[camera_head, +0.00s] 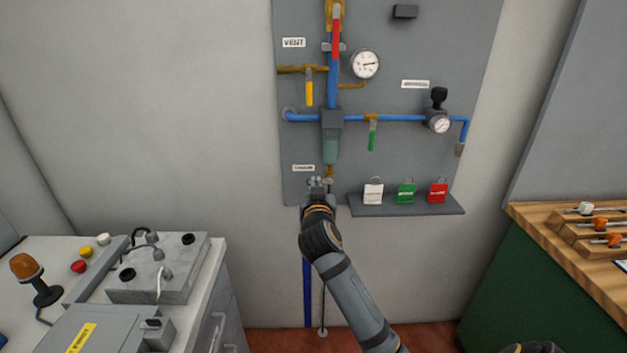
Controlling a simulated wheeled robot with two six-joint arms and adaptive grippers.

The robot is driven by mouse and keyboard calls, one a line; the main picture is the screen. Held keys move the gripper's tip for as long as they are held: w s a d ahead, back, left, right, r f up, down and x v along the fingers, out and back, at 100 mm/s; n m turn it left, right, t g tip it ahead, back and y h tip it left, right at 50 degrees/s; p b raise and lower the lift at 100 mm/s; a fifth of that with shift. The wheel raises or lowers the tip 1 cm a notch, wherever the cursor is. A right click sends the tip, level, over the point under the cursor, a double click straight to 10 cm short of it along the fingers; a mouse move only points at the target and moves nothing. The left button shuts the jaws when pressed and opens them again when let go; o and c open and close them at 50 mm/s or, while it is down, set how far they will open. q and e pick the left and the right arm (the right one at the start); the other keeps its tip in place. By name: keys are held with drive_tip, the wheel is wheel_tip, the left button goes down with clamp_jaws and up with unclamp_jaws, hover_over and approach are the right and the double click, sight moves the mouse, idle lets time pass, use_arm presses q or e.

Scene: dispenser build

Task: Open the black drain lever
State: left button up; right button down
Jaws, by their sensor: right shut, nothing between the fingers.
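My right gripper (320,184) is at the lower end of the grey wall panel, just below the small label (303,168) whose text is too blurred to read surely. It is shut with nothing between its fingers. A brass fitting (330,170) shows right above the fingertips, under the greenish filter bowl (331,146). I cannot make out the black drain lever; the gripper and wrist cover the area below the fitting. I cannot tell whether the fingers touch anything. My left gripper is not in view.
Higher on the panel are a yellow lever (309,93), a red lever (336,35), a green lever (372,136) and a gauge (366,64). A shelf (410,209) with several tagged padlocks juts out right of the gripper. A workbench (210,262) stands left, a wooden-topped cabinet (530,215) right.

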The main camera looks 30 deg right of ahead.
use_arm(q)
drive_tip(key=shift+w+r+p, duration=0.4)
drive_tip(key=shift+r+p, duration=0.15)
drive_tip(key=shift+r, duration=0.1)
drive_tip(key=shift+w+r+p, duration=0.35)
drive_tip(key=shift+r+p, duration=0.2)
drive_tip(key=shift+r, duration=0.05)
use_arm(e)
drive_tip(key=w+d+f, duration=0.4)
drive_tip(key=w+d, duration=0.1)
drive_tip(key=w, duration=0.3)
drive_tip(key=shift+w+f, duration=0.15)
drive_tip(key=shift+f, duration=0.05)
drive_tip(key=shift+d, duration=0.1)
